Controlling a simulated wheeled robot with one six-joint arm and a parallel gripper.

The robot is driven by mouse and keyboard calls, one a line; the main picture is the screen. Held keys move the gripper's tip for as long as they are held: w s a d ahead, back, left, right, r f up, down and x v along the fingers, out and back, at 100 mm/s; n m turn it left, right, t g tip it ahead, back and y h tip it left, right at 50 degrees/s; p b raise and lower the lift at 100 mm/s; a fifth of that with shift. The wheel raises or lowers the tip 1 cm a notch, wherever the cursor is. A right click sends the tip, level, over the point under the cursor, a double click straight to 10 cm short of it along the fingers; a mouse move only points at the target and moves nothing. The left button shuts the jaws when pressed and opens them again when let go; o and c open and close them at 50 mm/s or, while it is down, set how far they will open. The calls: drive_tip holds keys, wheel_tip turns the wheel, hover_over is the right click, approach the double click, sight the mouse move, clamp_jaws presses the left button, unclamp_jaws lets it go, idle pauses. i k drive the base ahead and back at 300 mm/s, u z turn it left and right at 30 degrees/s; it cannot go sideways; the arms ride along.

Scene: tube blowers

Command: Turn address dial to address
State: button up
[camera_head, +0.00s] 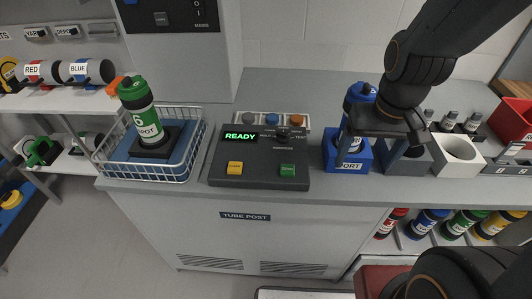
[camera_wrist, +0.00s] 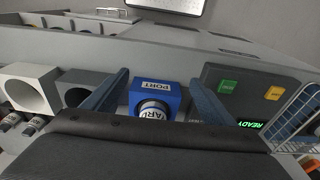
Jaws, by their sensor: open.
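The dark control panel (camera_head: 259,170) sits on the counter in the middle of the head view. A small black dial (camera_head: 289,135) with printed labels around it is at its upper right, too small for its setting to read surely. A green READY display (camera_head: 240,136) is lit to its left. My gripper (camera_head: 370,152) is open, right of the panel, over the blue PORT block (camera_head: 346,160). In the wrist view my gripper (camera_wrist: 157,96) has its fingers apart on either side of the block and the blue-capped tube (camera_wrist: 152,109). The dial is not visible there.
A yellow button (camera_head: 235,168) and a green button (camera_head: 287,170) are on the panel. A wire basket (camera_head: 192,148) at left holds a green-capped tube (camera_head: 139,116). A grey holder (camera_head: 407,158) and a white holder (camera_head: 458,155) stand at right.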

sight(283, 138)
drive_tip(key=k, duration=1)
drive_tip(key=u, duration=1.95)
drive_tip(key=i, duration=1)
drive_tip(key=z, duration=1.4)
drive_tip(key=i, duration=0.5)
drive_tip(key=z, duration=0.05)
